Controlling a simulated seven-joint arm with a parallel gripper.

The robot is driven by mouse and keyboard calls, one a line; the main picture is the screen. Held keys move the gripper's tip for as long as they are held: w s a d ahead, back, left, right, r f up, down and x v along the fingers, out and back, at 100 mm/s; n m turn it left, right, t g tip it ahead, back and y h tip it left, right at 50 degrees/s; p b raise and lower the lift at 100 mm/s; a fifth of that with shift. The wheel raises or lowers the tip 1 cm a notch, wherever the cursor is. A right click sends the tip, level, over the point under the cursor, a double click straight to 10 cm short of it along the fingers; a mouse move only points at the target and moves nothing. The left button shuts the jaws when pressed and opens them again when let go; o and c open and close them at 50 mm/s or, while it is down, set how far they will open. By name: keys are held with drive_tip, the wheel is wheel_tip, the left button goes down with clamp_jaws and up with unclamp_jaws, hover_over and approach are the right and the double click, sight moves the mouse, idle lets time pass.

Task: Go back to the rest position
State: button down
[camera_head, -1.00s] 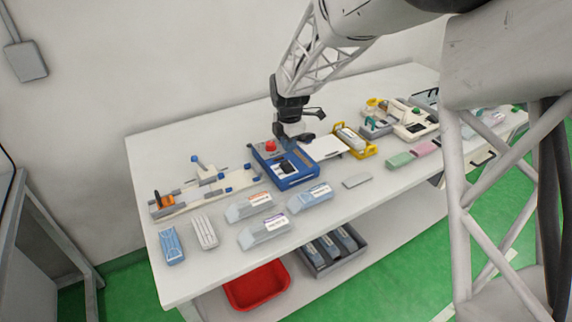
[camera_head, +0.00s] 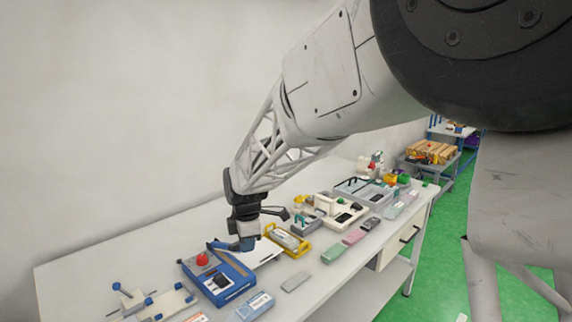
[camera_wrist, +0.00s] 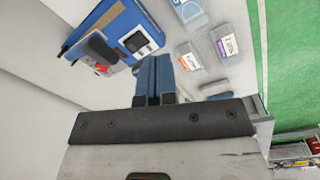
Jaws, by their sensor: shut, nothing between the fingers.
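My gripper (camera_head: 243,244) is above the white table (camera_head: 85,255), just behind and above the blue device with the red button (camera_head: 222,284). In the wrist view its two blue fingers (camera_wrist: 153,78) lie side by side, shut with nothing between them. The blue device (camera_wrist: 88,22) fills the upper left of that view, with its dark screen (camera_wrist: 140,42) close to the fingertips. I cannot tell the exact gap between the fingers and the device.
A yellow-framed holder (camera_head: 288,241) stands right of my gripper, with a white machine (camera_head: 340,209) beyond it. A green block (camera_head: 332,255) and a grey block (camera_head: 295,282) lie near the front edge. Clear-lidded boxes (camera_wrist: 226,43) show in the wrist view.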

drive_tip(key=s+d+r+m+t, duration=0.1)
drive_tip(key=s+d+r+m, duration=0.3)
drive_tip(key=s+d+m, duration=0.35)
drive_tip(key=s+d+r+m, duration=0.4)
drive_tip(key=s+d, duration=0.4)
drive_tip(key=d, duration=0.3)
drive_tip(key=s+d+m, duration=0.5)
drive_tip(key=s, duration=0.4)
drive_tip(key=s+d+m+t, duration=0.1)
drive_tip(key=s+d+m, duration=0.4)
drive_tip(key=s, duration=0.4)
drive_tip(key=shift+s+d+f+m+h, duration=0.15)
drive_tip(key=shift+d+f+m+h, duration=0.15)
drive_tip(key=shift+f+m, duration=0.15)
